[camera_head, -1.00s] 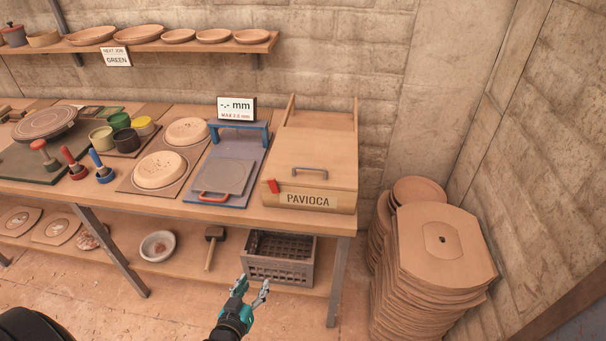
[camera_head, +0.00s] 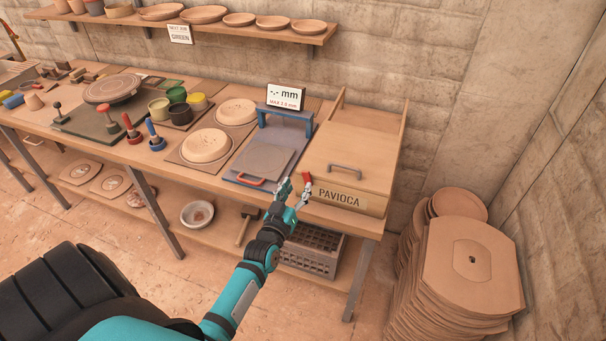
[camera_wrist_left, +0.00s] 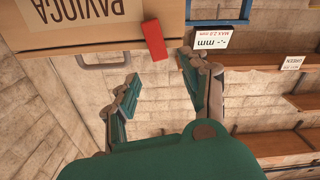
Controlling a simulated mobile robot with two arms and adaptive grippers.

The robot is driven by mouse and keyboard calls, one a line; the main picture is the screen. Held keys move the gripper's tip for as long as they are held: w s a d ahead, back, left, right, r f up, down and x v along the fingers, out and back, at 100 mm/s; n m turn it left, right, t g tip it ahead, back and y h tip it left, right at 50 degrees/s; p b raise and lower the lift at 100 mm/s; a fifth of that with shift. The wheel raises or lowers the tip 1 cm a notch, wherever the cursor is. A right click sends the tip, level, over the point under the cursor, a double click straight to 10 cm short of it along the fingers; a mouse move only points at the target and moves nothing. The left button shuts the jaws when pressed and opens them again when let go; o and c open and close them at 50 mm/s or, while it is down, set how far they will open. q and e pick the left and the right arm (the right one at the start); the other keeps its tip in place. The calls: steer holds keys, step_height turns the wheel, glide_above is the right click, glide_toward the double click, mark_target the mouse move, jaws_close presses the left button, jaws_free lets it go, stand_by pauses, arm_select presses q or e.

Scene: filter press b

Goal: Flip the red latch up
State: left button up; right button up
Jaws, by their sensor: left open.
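The red latch (camera_head: 307,179) is on the front left corner of the wooden PAVIOCA box (camera_head: 357,165), next to its label. In the left wrist view the red latch (camera_wrist_left: 155,39) hangs at a slight tilt on the box front (camera_wrist_left: 115,40). My left gripper (camera_head: 294,190) is open and empty, just in front of and slightly left of the latch in the head view. Its fingers (camera_wrist_left: 163,88) stand apart in the wrist view, with the latch beyond them and between them. I cannot tell whether a finger touches it. My right gripper is not in view.
A blue-framed press (camera_head: 262,160) with a red handle stands left of the box, under a "-.- mm" display (camera_head: 285,96). A dark crate (camera_head: 311,250) sits on the lower shelf. Stacked boards (camera_head: 465,270) stand on the floor at right.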

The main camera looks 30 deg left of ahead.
mark_target(305, 173)
arm_select(q)
steer(key=x, duration=0.5)
steer(key=shift+w, duration=0.1)
jaws_close()
